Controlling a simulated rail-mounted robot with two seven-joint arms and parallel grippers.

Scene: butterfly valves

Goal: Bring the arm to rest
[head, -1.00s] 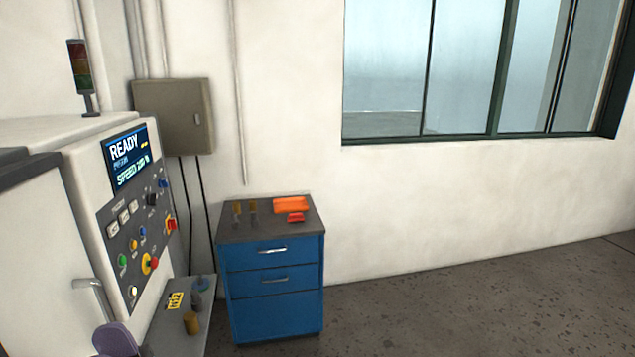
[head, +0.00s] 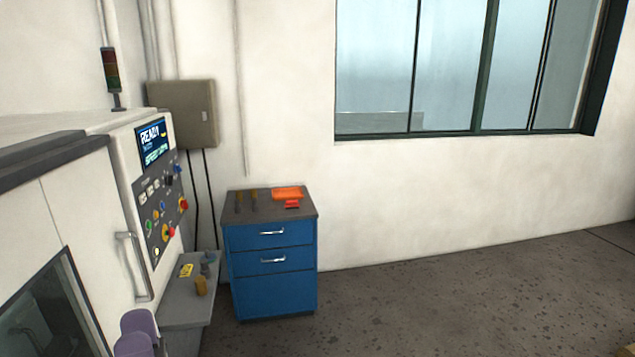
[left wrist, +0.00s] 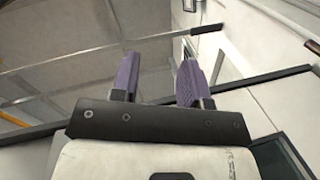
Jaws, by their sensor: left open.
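My left gripper (head: 137,333) shows at the bottom left of the head view, in front of the white machine's side. Only its purple fingers show there; the rest of the arm is out of frame. In the left wrist view the left gripper (left wrist: 158,82) has its two purple fingers apart with nothing between them, pointing up toward the ceiling and the machine's pale panels. My right gripper is in neither view. No valve can be seen.
The white machine (head: 75,190) with its control panel fills the left. A grey shelf (head: 178,305) holds small parts beside it. A blue drawer cabinet (head: 270,285) stands against the wall with orange items (head: 288,194) on top.

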